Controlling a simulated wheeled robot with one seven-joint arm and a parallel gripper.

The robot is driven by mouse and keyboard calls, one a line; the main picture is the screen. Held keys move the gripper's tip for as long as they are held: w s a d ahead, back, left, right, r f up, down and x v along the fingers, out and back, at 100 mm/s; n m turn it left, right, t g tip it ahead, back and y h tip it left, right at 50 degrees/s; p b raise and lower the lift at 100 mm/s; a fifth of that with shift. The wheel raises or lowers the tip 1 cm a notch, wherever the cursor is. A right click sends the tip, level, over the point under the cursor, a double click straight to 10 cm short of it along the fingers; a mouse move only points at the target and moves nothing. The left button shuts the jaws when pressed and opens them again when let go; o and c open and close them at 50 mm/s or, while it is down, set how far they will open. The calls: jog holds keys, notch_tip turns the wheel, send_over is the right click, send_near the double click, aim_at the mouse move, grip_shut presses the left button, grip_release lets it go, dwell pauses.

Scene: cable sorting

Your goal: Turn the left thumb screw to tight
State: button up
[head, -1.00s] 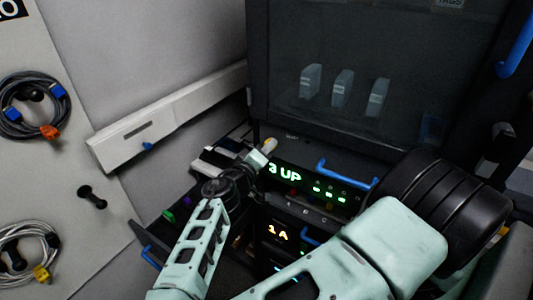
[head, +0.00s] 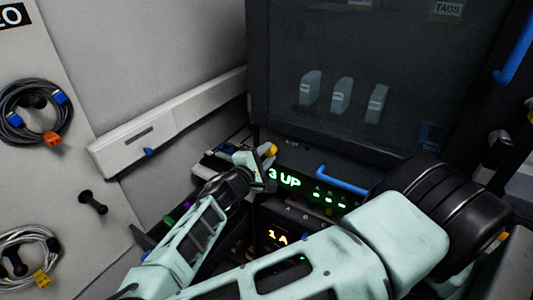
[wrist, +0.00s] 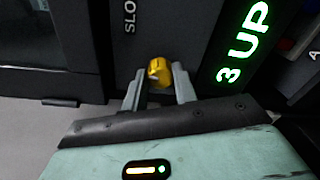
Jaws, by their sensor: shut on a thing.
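The left thumb screw (wrist: 159,71) is a yellow knob on the dark front panel, left of the green "3 UP" display in the wrist view. In the head view the yellow knob (head: 271,149) shows at the tip of my gripper. My gripper (wrist: 158,84) has its two grey fingers on either side of the knob and is shut on it. In the head view my gripper (head: 262,160) reaches the panel just left of the green display (head: 285,179). The fingers hide part of the knob's sides.
A dark glass-front cabinet (head: 340,60) stands above. A white rail (head: 165,120) runs along the left wall, and coiled cables (head: 34,110) hang at far left.

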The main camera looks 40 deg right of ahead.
jog(key=shift+a+n+p, duration=0.1)
jog(key=shift+n+p, duration=0.2)
jog(key=shift+n, duration=0.8)
jog(key=o, duration=1)
jog(key=shift+b+v, duration=3.1)
jog(key=shift+v, duration=5.6)
